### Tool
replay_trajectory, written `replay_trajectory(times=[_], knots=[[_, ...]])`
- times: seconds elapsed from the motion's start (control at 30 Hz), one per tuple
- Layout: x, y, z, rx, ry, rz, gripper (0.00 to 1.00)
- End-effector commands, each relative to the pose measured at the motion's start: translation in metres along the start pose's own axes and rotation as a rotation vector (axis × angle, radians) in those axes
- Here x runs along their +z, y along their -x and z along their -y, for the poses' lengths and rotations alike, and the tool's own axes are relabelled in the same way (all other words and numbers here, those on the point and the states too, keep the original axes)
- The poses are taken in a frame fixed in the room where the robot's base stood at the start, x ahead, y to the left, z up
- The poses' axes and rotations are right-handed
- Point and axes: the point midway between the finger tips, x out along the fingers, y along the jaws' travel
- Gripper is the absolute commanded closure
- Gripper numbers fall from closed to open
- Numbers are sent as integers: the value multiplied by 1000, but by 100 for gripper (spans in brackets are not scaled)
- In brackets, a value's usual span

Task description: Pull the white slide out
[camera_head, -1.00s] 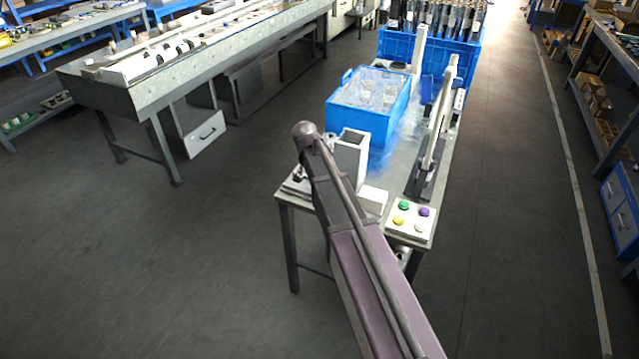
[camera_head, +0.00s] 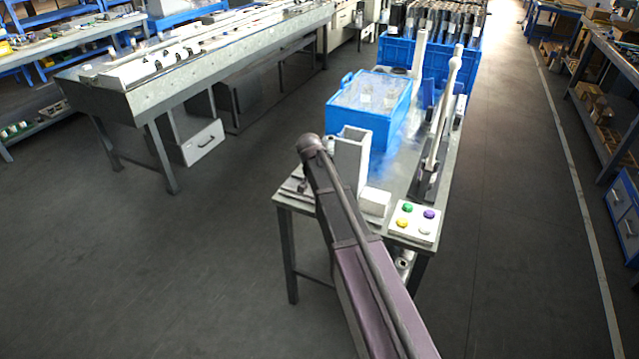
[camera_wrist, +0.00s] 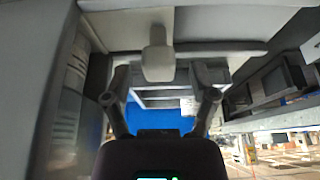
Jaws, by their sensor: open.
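In the wrist view, a pale grey-white plate (camera_wrist: 125,28) that looks like the white slide runs across the top, with a rounded knob-like handle (camera_wrist: 158,58) hanging from it. My gripper (camera_wrist: 160,76) is open, with its two fingers apart to the left and right of the handle. The handle is at about the height of the fingertips in the picture; I cannot tell whether it lies between them in depth. In the head view, my arm covers the gripper and the slide. A white upright housing (camera_head: 352,160) stands on the table just beyond my arm.
The metal table (camera_head: 400,175) carries a small white block (camera_head: 374,203), a button panel (camera_head: 414,222), a lever device (camera_head: 437,130) and a blue bin (camera_head: 365,125). A larger blue crate (camera_head: 400,52) with bottles stands behind. Floor is free on the left and right.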

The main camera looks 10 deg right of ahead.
Motion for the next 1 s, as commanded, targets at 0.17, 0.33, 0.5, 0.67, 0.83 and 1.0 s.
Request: replay_trajectory(times=[0.17,0.33,0.5,0.67,0.83,1.0], knots=[[0,-2,0,0,0,0,26],[0,-1,0,0,0,0,26],[0,-1,0,0,0,0,67],[0,-1,0,0,0,0,100],[0,-2,4,-1,0,0,100],[-2,-2,29,-2,3,0,100]])
